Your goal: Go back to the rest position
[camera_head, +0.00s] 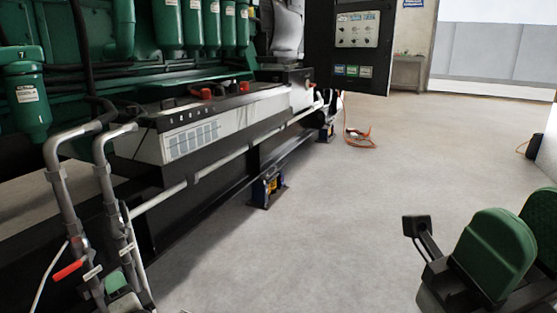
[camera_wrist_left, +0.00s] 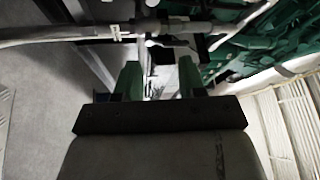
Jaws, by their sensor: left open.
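My left gripper (camera_head: 115,285) shows only as small green parts at the lower left of the head view, low among the grey pipes (camera_head: 62,195) in front of the genset. In the left wrist view its two green fingers (camera_wrist_left: 158,80) are apart, with nothing held between them. A horizontal pipe with a white label (camera_wrist_left: 120,34) crosses just beyond the fingertips. I cannot tell whether they touch it.
A green engine (camera_head: 70,75) on a dark frame fills the left, with a battery-like box (camera_head: 215,130) on its side. A red lever (camera_head: 68,270) is on the pipes. A control cabinet (camera_head: 355,45) stands behind. Grey floor (camera_head: 330,230) is open in the middle; an orange cable (camera_head: 362,137) lies there.

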